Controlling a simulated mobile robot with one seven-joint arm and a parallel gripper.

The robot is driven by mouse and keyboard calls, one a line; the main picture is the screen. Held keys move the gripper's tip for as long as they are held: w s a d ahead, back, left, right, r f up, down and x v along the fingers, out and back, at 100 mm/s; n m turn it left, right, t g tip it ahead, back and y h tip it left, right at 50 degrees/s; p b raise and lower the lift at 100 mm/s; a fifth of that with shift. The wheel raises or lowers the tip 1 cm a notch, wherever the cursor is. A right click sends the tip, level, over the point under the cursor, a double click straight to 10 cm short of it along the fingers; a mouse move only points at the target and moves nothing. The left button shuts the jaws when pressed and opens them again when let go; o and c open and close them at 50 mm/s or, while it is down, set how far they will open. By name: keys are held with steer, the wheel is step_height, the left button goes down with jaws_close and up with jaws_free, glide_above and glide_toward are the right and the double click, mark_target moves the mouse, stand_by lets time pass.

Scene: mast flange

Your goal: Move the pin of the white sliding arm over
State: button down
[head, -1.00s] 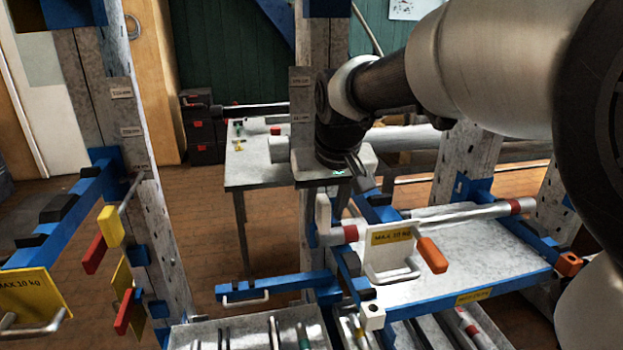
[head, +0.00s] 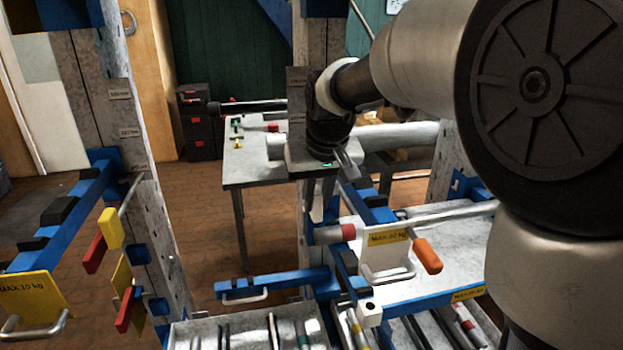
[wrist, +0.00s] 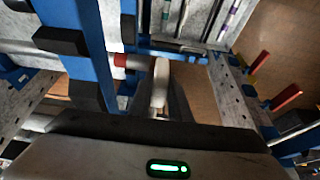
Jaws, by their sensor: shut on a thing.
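The white sliding arm (head: 450,214) is a pale rod lying along the blue shelf frame, with a red collar (head: 348,232) near its left end. The collar also shows in the wrist view (wrist: 119,62). The arm's white pin (wrist: 161,82) sticks out sideways just beyond the collar, and my gripper (wrist: 161,112) is shut on it. In the head view my gripper (head: 346,168) points down above the left end of the rod; its fingertips and the grip itself are hard to make out there. My arm hides the right end of the rod.
A blue beam (head: 275,284) is below left. A grey table (head: 250,172) stands behind. Open floor shows left of the rod.

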steer(key=shift+w+r, duration=0.15)
steer(key=c, duration=1.6)
jaws_free()
steer(key=shift+w, duration=0.1)
steer(key=shift+c, duration=0.2)
steer(key=p+v, duration=0.3)
steer(key=v, duration=1.4)
steer(key=shift+s+d+r, duration=0.1)
steer(key=shift+s, duration=0.1)
